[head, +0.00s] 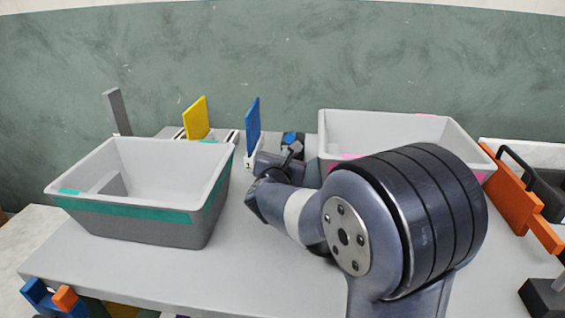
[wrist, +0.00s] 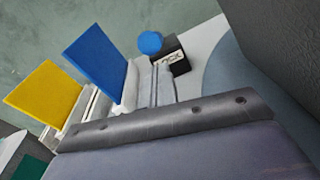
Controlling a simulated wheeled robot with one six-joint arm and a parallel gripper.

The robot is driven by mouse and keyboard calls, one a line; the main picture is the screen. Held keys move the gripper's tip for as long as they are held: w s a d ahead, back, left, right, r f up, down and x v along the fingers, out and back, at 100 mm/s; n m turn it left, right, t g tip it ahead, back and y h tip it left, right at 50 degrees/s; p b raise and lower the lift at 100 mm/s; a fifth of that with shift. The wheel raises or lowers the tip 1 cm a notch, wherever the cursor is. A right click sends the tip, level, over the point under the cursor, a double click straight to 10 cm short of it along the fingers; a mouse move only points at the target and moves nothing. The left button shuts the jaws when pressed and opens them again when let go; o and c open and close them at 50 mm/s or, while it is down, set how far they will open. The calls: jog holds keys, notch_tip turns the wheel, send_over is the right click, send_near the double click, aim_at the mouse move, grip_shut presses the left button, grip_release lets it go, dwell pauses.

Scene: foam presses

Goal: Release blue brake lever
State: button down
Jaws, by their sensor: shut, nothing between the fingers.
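The blue brake lever shows as a round blue knob (wrist: 150,42) beside a black block (wrist: 172,58) with white lettering, partly cut off, in the wrist view. In the head view the blue knob (head: 291,138) is small, behind the end of my arm and right of the upright blue panel. My gripper (head: 291,156) is shut and empty, just in front of the knob and partly hidden by my arm. I cannot tell whether it touches the lever.
A blue panel (head: 253,127) and a yellow panel (head: 196,117) stand upright on the bench, left of the knob. A grey bin with a teal band (head: 120,212) stands at left, and a pale bin (head: 385,125) at right behind my arm. Orange parts (head: 498,186) stand far right.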

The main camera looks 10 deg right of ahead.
jog(key=shift+x, duration=1.15)
jog(key=shift+r, duration=0.15)
jog(key=shift+r+p, duration=0.3)
jog(key=shift+p, duration=0.9)
